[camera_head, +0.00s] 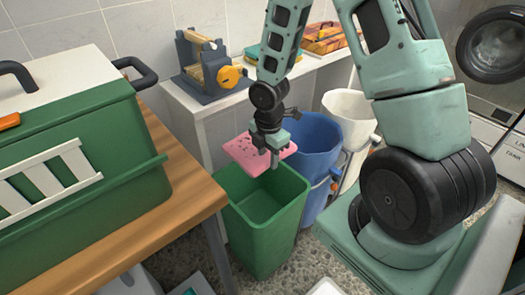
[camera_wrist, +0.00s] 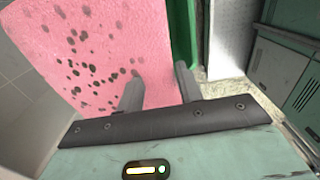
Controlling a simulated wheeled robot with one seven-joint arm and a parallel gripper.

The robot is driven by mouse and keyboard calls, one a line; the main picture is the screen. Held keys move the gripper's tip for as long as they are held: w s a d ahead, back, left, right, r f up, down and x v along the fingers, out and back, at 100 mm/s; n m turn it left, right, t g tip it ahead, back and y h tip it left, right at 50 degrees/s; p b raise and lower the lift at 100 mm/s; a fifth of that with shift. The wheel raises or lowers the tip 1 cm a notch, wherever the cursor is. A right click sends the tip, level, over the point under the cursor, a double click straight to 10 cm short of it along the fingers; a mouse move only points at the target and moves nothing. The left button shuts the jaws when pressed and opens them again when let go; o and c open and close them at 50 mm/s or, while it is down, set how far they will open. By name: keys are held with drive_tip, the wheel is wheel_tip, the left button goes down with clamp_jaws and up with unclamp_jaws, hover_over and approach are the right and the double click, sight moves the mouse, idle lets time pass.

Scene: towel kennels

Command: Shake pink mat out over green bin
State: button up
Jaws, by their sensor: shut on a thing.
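The pink mat (camera_head: 258,153) is held by my gripper (camera_head: 270,152), above the back of the green bin (camera_head: 262,226). In the wrist view the pink mat (camera_wrist: 100,50) fills the upper left and carries many dark specks. My gripper (camera_wrist: 158,88) is shut on the mat near its edge there. The green bin stands upright on the floor, its open top facing up, and its visible inside looks empty. A green strip (camera_wrist: 183,40), likely part of the bin, shows beside the mat in the wrist view.
A blue bin (camera_head: 318,140) and a white bin (camera_head: 349,112) stand right of the green bin. A wooden table (camera_head: 150,232) with a green kennel (camera_head: 95,160) is at left. A white counter (camera_head: 205,108) behind bears a roller device (camera_head: 207,66) and a tray (camera_head: 323,38).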

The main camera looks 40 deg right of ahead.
wheel_tip(320, 180, up, 7)
drive_tip(key=p, duration=0.7)
wheel_tip(320, 180, down, 8)
drive_tip(key=b, duration=0.5)
drive_tip(key=shift+r+b, duration=0.2)
drive_tip(key=shift+b, duration=0.2)
wheel_tip(320, 180, up, 8)
drive_tip(key=p, duration=0.8)
drive_tip(key=shift+f, duration=0.1)
wheel_tip(320, 180, down, 8)
drive_tip(key=b, duration=0.6)
wheel_tip(320, 180, up, 8)
drive_tip(key=p, duration=0.7)
wheel_tip(320, 180, down, 8)
drive_tip(key=b, duration=0.5)
drive_tip(key=shift+r, duration=0.2)
wheel_tip(320, 180, up, 8)
drive_tip(key=p, duration=0.7)
drive_tip(key=shift+f, duration=0.25)
wheel_tip(320, 180, down, 8)
drive_tip(key=b, duration=0.6)
drive_tip(key=shift+r, duration=0.35)
